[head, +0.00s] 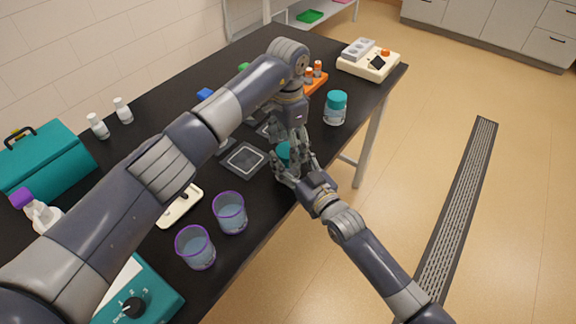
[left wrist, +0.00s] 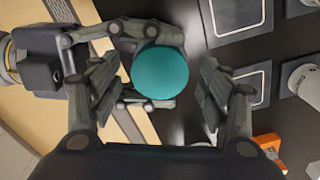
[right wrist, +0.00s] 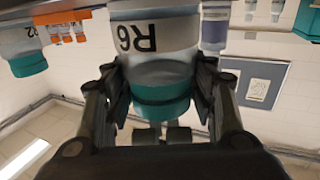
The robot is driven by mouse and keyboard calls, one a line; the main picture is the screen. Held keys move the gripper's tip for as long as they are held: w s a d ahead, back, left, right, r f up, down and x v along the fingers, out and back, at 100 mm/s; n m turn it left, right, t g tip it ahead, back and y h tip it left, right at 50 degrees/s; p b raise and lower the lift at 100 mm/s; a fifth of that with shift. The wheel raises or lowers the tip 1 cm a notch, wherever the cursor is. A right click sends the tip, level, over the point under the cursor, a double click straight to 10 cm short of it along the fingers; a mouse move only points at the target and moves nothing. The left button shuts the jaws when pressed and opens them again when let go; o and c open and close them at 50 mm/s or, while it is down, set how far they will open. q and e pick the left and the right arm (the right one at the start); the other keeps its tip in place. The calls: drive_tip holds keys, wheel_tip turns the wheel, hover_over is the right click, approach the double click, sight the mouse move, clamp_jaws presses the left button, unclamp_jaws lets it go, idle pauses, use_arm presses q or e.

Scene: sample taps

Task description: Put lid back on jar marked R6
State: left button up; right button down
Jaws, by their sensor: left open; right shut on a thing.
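The jar marked R6 (right wrist: 150,35) is in the right wrist view, which shows it upside down. A teal lid (right wrist: 160,105) is at its mouth; I cannot tell whether it is fully seated. In the head view the lid (head: 284,152) shows between both grippers, and the jar body is mostly hidden. My right gripper (head: 292,172) is shut on the jar, with a finger on each side. My left gripper (head: 291,138) is open above the lid. In the left wrist view the round lid top (left wrist: 160,72) lies between its spread fingers.
Another teal-lidded jar (head: 335,108) stands near the table's right edge. Square pads (head: 243,161) lie left of the grippers. Two purple-rimmed beakers (head: 230,212) and a cream tray (head: 180,207) are nearer. An orange rack (head: 317,83) and a white device (head: 368,62) stand farther back.

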use_arm(q)
drive_tip(key=shift+f, duration=0.25)
drive_tip(key=c, duration=1.2)
drive_tip(key=o, duration=1.2)
drive_tip(key=shift+r, duration=0.1)
drive_tip(key=shift+r, duration=2.2)
drive_tip(key=o, duration=0.6)
drive_tip(key=shift+c, duration=0.2)
